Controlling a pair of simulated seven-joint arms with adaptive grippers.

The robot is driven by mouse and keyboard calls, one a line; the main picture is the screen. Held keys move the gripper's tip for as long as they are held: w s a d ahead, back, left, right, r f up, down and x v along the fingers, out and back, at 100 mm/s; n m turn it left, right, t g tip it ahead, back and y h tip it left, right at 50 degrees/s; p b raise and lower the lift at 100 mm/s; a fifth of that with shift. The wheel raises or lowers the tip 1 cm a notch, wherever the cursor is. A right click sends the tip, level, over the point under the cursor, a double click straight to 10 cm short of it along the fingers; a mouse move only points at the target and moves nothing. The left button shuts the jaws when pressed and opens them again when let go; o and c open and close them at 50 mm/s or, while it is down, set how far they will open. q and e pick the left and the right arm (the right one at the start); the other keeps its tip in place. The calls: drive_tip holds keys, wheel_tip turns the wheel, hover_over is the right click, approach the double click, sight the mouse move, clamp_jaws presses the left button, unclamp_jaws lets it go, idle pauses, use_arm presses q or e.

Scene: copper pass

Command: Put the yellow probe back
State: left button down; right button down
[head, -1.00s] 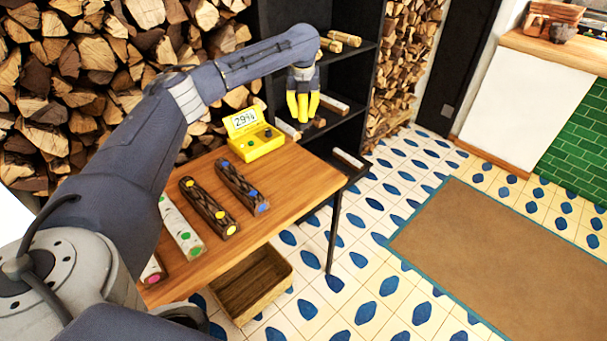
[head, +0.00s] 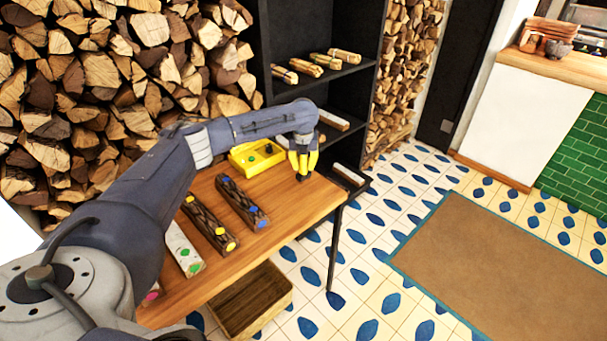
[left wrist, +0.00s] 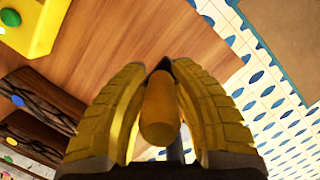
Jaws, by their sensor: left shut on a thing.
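My left gripper (head: 303,173) has yellow fingers pointing down over the right end of the wooden table (head: 322,192). In the left wrist view its fingers are closed around the yellow probe (left wrist: 159,108), a rounded yellow handle. The probe's tip is hidden there; a small dark tip shows below the fingers in the head view. The yellow meter (head: 262,158) sits at the table's back, left of the gripper and apart from it. A corner of the meter also shows in the left wrist view (left wrist: 40,22). My right gripper is out of view.
Several split logs with coloured dots lie on the table left of the gripper, the blue-dotted log (head: 241,201) nearest. A wooden crate (head: 250,300) is below the table's front edge. A black shelf (head: 340,95) stands behind. The table's right end is clear.

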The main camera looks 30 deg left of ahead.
sight(304, 174)
use_arm(q)
drive_tip(key=shift+s+d+x, duration=0.1)
drive_tip(key=shift+s+x, duration=0.05)
drive_tip(key=shift+x, duration=0.6)
drive_tip(key=shift+s+d+x, duration=0.1)
drive_tip(key=shift+s+x, duration=0.05)
drive_tip(key=shift+x, duration=0.6)
drive_tip(key=shift+s+d+x, duration=0.1)
drive_tip(key=shift+s+x, duration=0.05)
drive_tip(key=shift+x, duration=0.6)
drive_tip(key=shift+f, duration=0.15)
drive_tip(key=c, duration=1.1)
unclamp_jaws()
drive_tip(key=shift+f, duration=0.1)
drive_tip(key=shift+c, duration=0.2)
